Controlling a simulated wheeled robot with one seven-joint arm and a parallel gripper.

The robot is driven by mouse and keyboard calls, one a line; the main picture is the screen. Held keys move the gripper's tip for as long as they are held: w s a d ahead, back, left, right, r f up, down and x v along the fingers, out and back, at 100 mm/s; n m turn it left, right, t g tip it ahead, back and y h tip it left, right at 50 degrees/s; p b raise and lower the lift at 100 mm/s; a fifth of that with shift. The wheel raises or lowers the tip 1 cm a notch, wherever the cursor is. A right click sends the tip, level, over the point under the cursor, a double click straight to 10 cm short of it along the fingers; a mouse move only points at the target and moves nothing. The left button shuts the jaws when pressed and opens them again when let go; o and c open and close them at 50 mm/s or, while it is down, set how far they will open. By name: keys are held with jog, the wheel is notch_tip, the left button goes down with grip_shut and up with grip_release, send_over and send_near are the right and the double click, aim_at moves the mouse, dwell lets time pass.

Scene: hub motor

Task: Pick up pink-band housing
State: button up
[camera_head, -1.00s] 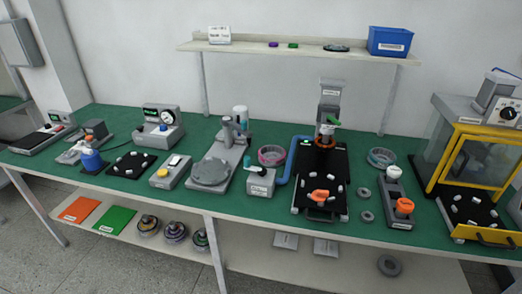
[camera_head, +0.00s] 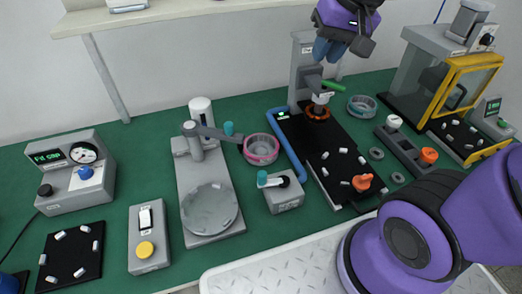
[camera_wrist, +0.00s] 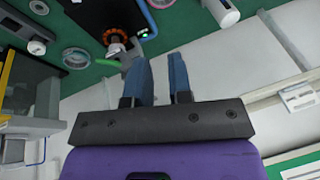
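The pink-band housing (camera_head: 260,149) is a ring with a pink band. It stands on the green bench left of the blue pipe and right of the round grey plate's fixture. In the wrist view a pinkish ring, likely this housing (camera_wrist: 160,3), is cut off at the top edge. My gripper (camera_head: 330,50) is raised in front of the press column, up and right of the housing and well apart from it. In the wrist view its two blue fingers (camera_wrist: 163,75) stand apart with nothing between them.
A similar teal-band ring (camera_head: 361,106) lies right of the press (camera_head: 310,75). A grey box with a teal-tipped lever (camera_head: 285,193) stands just in front of the housing. The fixture's swing arm (camera_head: 225,135) is close on its left. A shelf (camera_head: 190,12) runs along the wall.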

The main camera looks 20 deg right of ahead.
jog(key=w+a+f+m, duration=0.1)
jog(key=w+a+f, duration=0.1)
jog(key=w+f, duration=0.25)
jog(key=m+g+h, duration=0.2)
jog(key=m+g, duration=0.1)
jog(key=m, duration=0.2)
send_over(276, 149)
notch_tip(276, 149, down, 27)
jog(key=shift+f, duration=5.7)
grip_shut()
